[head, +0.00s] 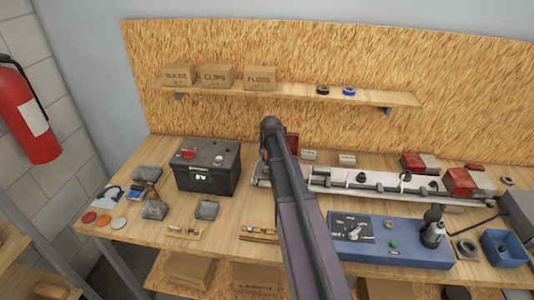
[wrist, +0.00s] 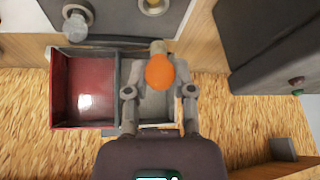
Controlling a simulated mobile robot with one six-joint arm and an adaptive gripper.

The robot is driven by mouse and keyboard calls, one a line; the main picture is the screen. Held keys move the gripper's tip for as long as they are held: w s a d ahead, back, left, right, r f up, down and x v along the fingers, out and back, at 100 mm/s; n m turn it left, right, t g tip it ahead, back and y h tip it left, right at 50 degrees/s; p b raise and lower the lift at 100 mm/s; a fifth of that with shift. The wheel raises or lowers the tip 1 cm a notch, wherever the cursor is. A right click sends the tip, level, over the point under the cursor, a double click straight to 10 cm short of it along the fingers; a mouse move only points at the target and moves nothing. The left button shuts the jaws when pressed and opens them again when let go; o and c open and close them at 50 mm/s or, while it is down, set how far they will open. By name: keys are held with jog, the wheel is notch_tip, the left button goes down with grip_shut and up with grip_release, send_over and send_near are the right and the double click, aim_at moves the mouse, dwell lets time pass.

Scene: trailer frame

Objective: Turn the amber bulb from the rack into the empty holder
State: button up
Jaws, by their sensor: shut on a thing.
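In the wrist view my gripper (wrist: 160,98) is shut on the amber bulb (wrist: 160,72), an orange glass globe between the two fingers. Its pale metal base (wrist: 158,47) points to the top of the picture. A holder with a brass-coloured ring (wrist: 152,5) shows at the top edge, apart from the bulb; I cannot tell whether it is empty. A clear bulb (wrist: 75,20) sits in another round holder to its left. In the head view my arm hides the gripper and the amber bulb. I cannot make out the rack.
A red lens box (wrist: 85,90) lies left of the gripper. The dark battery (head: 208,168) stands close by, left of my arm. A long light bar (head: 375,183) with red lamp parts and a blue test box (head: 385,240) lie to the right. A shelf (head: 300,92) runs above the bench.

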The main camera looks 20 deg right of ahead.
aim_at(266, 168)
jog(key=shift+f+b, duration=1.1)
jog(key=shift+f, duration=0.3)
jog(key=shift+f+b, duration=0.5)
jog(key=shift+b, duration=0.05)
jog(key=shift+f+b, duration=0.3)
jog(key=shift+f, duration=0.05)
jog(key=shift+f+b, duration=0.35)
jog(key=shift+f+b, duration=0.3)
jog(key=shift+f+b, duration=0.4)
dwell(1.1)
dwell(0.4)
jog(key=shift+m+g+h, duration=0.3)
jog(key=shift+m+h, duration=0.4)
jog(key=shift+m, duration=1)
jog(key=shift+m, duration=0.3)
